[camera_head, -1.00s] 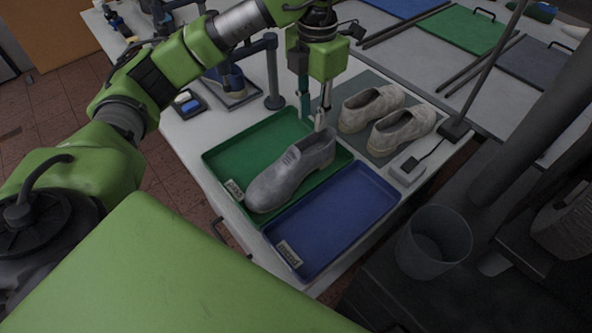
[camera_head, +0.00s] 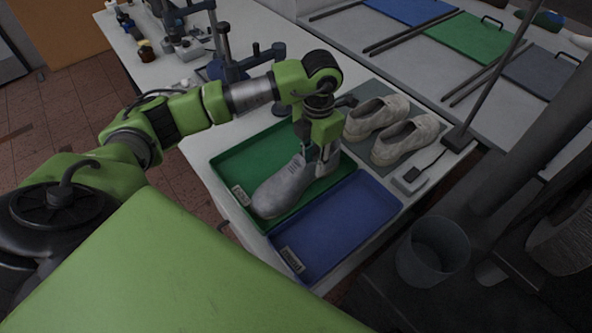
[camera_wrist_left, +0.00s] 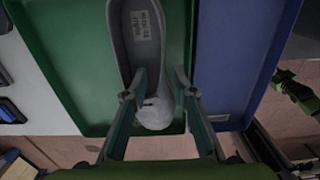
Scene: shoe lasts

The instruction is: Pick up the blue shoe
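A grey-blue shoe (camera_head: 285,187) lies in the green tray (camera_head: 228,160), its toe toward the tray's near left corner. My left gripper (camera_head: 324,158) is down over the heel end and hides part of it.
An empty blue tray (camera_head: 335,225) lies right of the green tray. Two beige shoes (camera_head: 376,118) stand on a grey mat behind. A small device with a cable (camera_head: 410,180) and a bin (camera_head: 432,250) are at the right.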

